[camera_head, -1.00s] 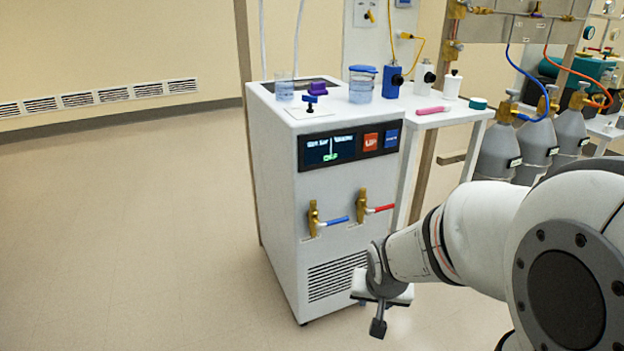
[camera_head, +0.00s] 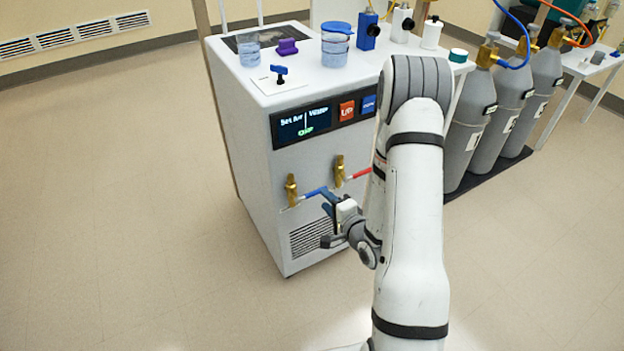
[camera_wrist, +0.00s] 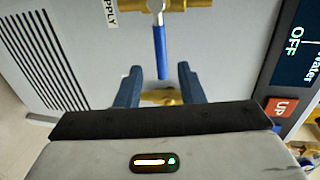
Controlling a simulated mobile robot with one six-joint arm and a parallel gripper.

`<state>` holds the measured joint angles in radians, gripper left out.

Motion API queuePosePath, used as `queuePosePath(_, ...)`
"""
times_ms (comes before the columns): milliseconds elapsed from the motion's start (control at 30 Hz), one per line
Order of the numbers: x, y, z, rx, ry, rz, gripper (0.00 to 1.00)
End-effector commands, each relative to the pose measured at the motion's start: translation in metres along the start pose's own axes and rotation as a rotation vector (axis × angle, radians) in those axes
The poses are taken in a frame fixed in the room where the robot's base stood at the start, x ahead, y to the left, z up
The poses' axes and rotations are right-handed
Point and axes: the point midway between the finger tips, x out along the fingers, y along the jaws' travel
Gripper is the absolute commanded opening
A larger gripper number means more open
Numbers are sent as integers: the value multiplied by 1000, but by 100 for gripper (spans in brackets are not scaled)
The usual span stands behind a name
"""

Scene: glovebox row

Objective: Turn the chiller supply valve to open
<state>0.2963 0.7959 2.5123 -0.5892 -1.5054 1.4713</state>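The supply valve is a brass body (camera_head: 291,190) with a blue lever (camera_head: 315,191) on the chiller's front; the lever points right, roughly level. In the wrist view its blue lever (camera_wrist: 160,52) hangs down from brass, beside a label ending in "PPLY". My gripper (camera_wrist: 159,70) is open, with one blue finger on each side of the lever's free end; I see gaps on both sides. In the head view my gripper (camera_head: 327,205) is at the lever's right end, partly hidden by my wrist. The chiller screen (camera_head: 306,122) shows "OFF" in green.
A second brass valve (camera_head: 340,170) with a red lever (camera_head: 361,173) is close to the right, partly behind my arm. Glassware, including a blue-lidded jar (camera_head: 335,47), stands on the chiller top (camera_head: 303,77). Grey gas cylinders (camera_head: 471,125) stand at right. The floor at left is clear.

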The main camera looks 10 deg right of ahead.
Motion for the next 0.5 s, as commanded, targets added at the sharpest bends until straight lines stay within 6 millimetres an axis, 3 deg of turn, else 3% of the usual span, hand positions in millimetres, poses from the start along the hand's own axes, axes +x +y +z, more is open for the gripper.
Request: queuePosePath(500, 70, 0, 2, 4, -4, -8, 35)
